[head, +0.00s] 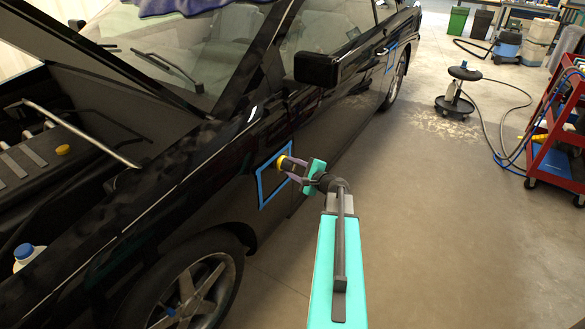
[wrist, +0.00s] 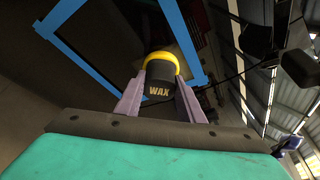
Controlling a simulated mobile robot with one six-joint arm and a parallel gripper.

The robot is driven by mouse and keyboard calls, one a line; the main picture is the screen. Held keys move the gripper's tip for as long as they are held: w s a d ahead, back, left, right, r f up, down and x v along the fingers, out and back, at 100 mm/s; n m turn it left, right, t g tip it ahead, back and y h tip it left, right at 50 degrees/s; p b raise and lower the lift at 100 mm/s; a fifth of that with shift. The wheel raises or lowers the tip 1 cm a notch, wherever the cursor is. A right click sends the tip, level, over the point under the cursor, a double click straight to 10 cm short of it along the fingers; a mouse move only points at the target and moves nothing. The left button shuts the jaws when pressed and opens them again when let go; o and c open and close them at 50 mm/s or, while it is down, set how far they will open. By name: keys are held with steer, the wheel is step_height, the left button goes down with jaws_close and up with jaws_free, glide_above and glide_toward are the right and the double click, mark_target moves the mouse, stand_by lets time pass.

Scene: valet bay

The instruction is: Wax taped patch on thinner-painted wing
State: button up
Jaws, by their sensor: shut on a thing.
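A black car wing (head: 225,165) carries a patch framed by blue tape (head: 262,187), just behind the front wheel arch. The tape frame also shows in the wrist view (wrist: 97,62). My gripper (head: 290,165) is at the upper right part of the taped patch. In the wrist view my gripper (wrist: 160,95) is shut on a black wax applicator (wrist: 159,84) marked WAX, with a yellow pad (wrist: 160,57) on its far end. The pad faces the panel inside the tape. I cannot tell whether it touches the paint.
The bonnet is raised, and a white bottle with a blue cap (head: 25,254) stands in the engine bay. The door mirror (head: 317,70) juts out above my gripper.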

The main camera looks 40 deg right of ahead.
steer(key=shift+s+a+b, duration=0.2)
steer(key=shift+a+b, duration=0.2)
steer(key=shift+a, duration=0.6)
steer(key=shift+s+a+b, duration=0.15)
steer(key=shift+a+b, duration=0.25)
steer(key=shift+a, duration=0.6)
steer(key=shift+s+a+b, duration=0.2)
steer(key=shift+a+b, duration=0.2)
steer(key=shift+a, duration=0.6)
steer(key=shift+s+a+b, duration=0.15)
steer(key=shift+a+b, duration=0.25)
steer(key=shift+a, duration=0.6)
steer(key=shift+a, duration=0.15)
steer(key=shift+s+a+r+p, duration=0.1)
steer(key=shift+s+a+p, duration=0.15)
steer(key=shift+a, duration=0.35)
steer(key=shift+s+a+r+p, duration=0.1)
steer(key=shift+a+p, duration=0.1)
steer(key=shift+a, duration=0.4)
